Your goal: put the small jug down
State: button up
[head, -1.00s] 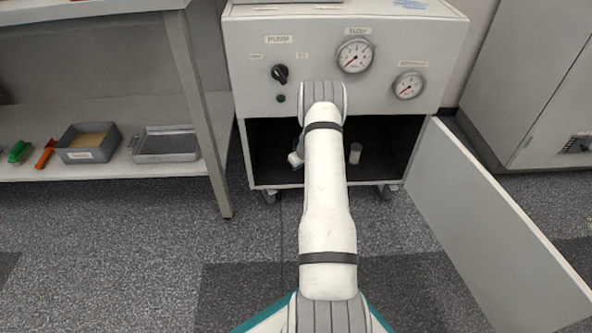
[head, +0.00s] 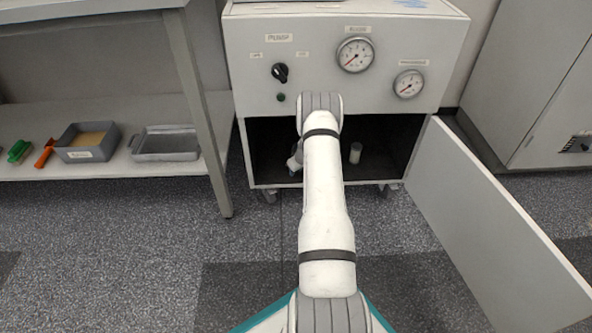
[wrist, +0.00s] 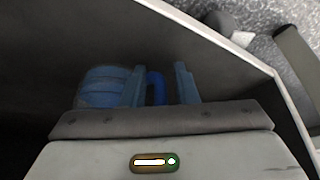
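The small jug (wrist: 98,88) is blue and shows in the wrist view inside the dark cabinet, left of my fingers. Its bright blue handle (wrist: 156,88) stands between the two fingers of my gripper (wrist: 160,75). The fingers are apart, with the left one close to the handle and a gap between the handle and the right one. The jug's base is hidden behind my gripper's body, so I cannot tell how it rests. In the head view my arm reaches into the cabinet and hides most of the gripper and jug.
The pump cabinet (head: 255,95) has an open compartment, with its door (head: 490,215) swung out to the right. A shelf at left holds a tray (head: 165,155) and a sand-filled bin (head: 70,152).

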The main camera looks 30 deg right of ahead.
jog(key=shift+o, duration=0.5)
jog(key=shift+r, duration=0.1)
jog(key=v, duration=0.7)
jog(key=shift+r, duration=0.25)
jog(key=shift+s, duration=0.25)
